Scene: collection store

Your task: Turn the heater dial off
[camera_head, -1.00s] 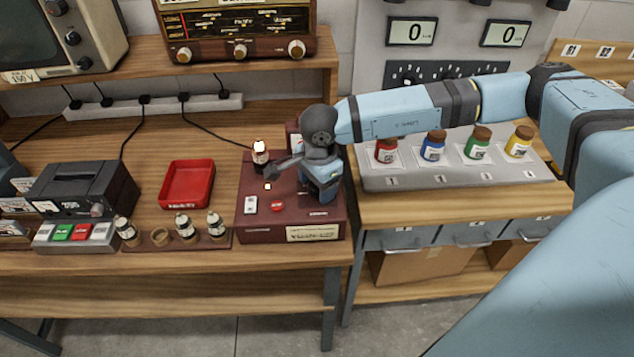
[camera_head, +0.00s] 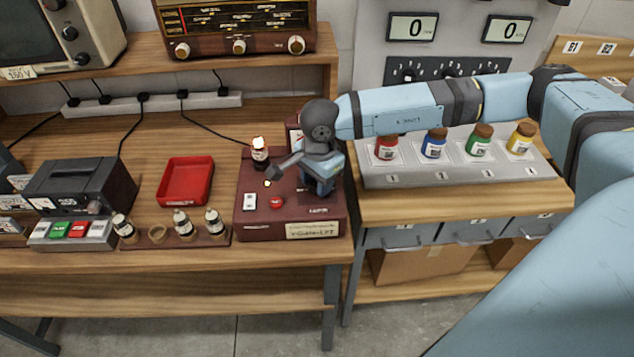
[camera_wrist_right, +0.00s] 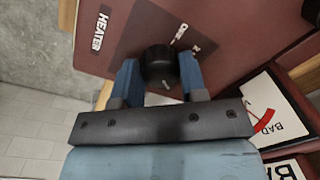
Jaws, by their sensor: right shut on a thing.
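The heater dial (camera_wrist_right: 160,68) is a round black knob with a pale mark, on a dark red panel beside the HEATER label (camera_wrist_right: 101,30) in the right wrist view. My right gripper (camera_wrist_right: 160,72) is shut on the dial, with one blue finger on each side of it. In the head view my right gripper (camera_head: 318,180) reaches down onto the dark red tester box (camera_head: 262,221), and hides the dial there. Lettering next to the dial is partly readable. My left gripper is not in view.
A lit tube (camera_head: 259,153), a white switch (camera_head: 250,201) and a red button (camera_head: 277,202) are on the box. A red tray (camera_head: 186,199) and a rack of small tubes (camera_head: 205,238) stand left. A grey stand (camera_head: 455,179) with coloured jars is right.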

